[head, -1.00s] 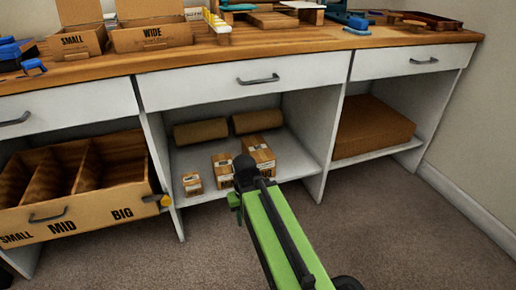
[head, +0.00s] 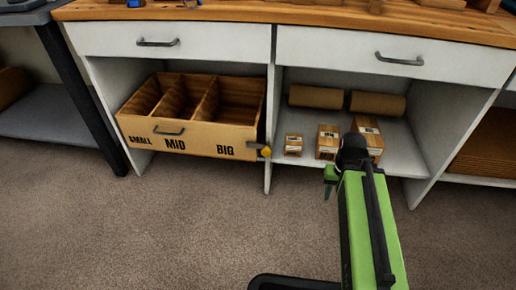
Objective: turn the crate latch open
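The crate (head: 205,141) is a tan box with several compartments, in the left bay under the bench. Its front is marked SMALL, MID and BIG and has a dark handle (head: 169,131). The crate latch (head: 264,151) is a small yellow-orange piece with a dark part, at the right end of the crate front, beside the upright panel. My gripper (head: 330,184) hangs at the end of my green arm, to the right of and lower than the latch in the picture. It is apart from the latch. It is small and its finger opening does not show.
Three small boxes (head: 328,142) and two brown rolls (head: 317,97) sit on the middle shelf. A white upright panel (head: 270,150) parts that bay from the crate's bay. A dark table leg (head: 85,90) stands at left. The carpet (head: 180,220) in front is clear.

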